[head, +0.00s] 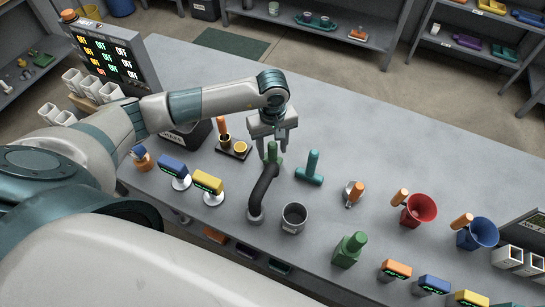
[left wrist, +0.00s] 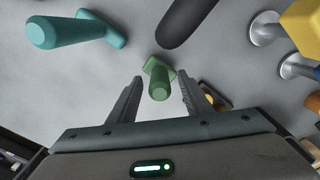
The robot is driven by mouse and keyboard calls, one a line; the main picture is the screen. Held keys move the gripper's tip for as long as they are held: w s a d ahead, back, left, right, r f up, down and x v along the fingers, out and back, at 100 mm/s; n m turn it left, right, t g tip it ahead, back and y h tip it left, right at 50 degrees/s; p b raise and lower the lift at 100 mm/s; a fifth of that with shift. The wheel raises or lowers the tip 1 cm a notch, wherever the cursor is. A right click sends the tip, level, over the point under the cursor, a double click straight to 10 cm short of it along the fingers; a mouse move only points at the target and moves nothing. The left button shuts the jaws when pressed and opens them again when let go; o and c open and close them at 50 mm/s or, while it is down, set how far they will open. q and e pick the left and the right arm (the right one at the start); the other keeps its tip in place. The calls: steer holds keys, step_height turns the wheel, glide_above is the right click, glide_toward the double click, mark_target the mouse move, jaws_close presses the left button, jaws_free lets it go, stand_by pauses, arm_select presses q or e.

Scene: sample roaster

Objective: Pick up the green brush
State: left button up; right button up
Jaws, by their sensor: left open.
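The green brush (head: 273,153) stands upright on the grey table, handle up. In the left wrist view the green brush (left wrist: 159,88) shows end-on, with its wider base behind the handle. My left gripper (head: 273,149) is directly over it, pointing down. Its open fingers (left wrist: 160,82) lie on either side of the handle, with gaps visible on both sides in the wrist view. The fingers partly hide the brush in the head view. My right gripper is not in view.
A teal brush (head: 311,168) stands close to the right. A black curved tube (head: 264,187) rises just in front, beside a metal cup (head: 294,218). Clear table (head: 370,130) lies at the back right.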

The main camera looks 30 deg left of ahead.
arm_select(q)
steer(key=shift+c, duration=0.7)
jaws_close()
steer(key=c, duration=1)
jaws_free()
steer(key=shift+r, duration=0.1)
steer(key=shift+w+r+b, duration=0.1)
steer(key=shift+r+b, duration=0.25)
steer(key=shift+r, duration=0.15)
step_height(320, 180, up, 7)
steer(key=b, duration=0.3)
steer(key=shift+r, duration=0.95)
steer(key=shift+r, duration=0.1)
